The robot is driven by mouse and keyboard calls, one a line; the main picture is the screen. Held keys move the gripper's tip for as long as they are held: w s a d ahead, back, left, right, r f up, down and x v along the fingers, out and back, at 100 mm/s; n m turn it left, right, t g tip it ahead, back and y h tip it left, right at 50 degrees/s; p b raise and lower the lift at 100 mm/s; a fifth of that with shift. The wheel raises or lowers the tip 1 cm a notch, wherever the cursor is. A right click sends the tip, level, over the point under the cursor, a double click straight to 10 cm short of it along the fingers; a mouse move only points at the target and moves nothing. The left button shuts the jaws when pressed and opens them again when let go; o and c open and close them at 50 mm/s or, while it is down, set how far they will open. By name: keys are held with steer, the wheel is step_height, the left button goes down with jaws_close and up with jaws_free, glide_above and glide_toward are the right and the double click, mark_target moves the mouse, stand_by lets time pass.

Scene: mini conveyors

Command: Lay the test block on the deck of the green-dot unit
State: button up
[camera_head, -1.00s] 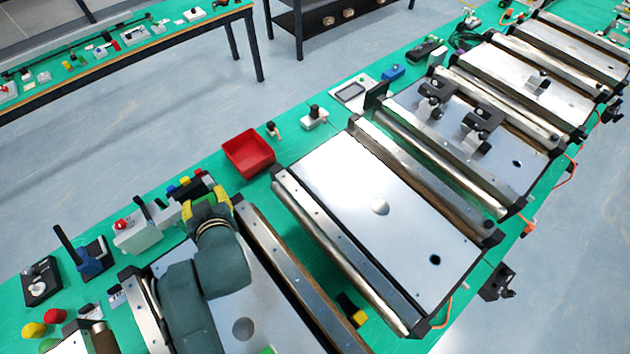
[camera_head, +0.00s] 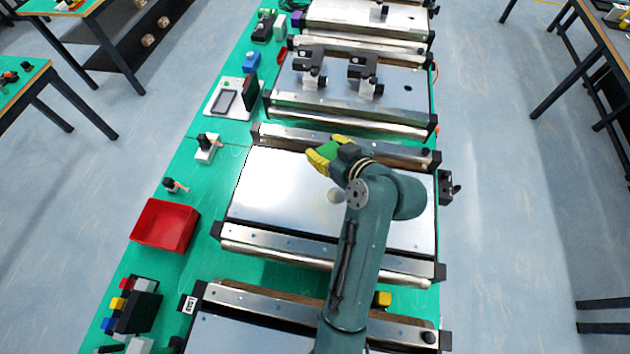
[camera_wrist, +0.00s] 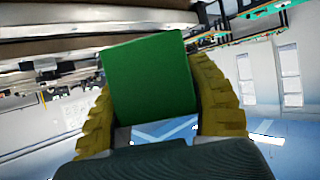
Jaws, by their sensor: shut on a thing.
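My gripper (camera_head: 325,151) has yellow fingers and is shut on a green block, the likely test block (camera_head: 328,148). In the wrist view the block (camera_wrist: 150,80) fills the space between both fingers. In the head view my gripper and block are over the far part of the middle conveyor unit, whose bare metal deck (camera_head: 275,185) lies below; the height gap is hard to judge. My arm hides part of this deck. I cannot make out a green dot on any unit.
Beyond is a unit (camera_head: 405,100) with two black clamp brackets (camera_head: 362,70) on its deck. A nearer unit (camera_head: 250,335) is partly cut off. A red bin (camera_head: 165,225) and small fixtures stand on the green table at left. Floor is open at right.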

mark_target(323, 177)
step_height(323, 177, down, 9)
steer(key=shift+s, duration=0.1)
steer(key=shift+f, duration=0.2)
steer(key=o, duration=1.2)
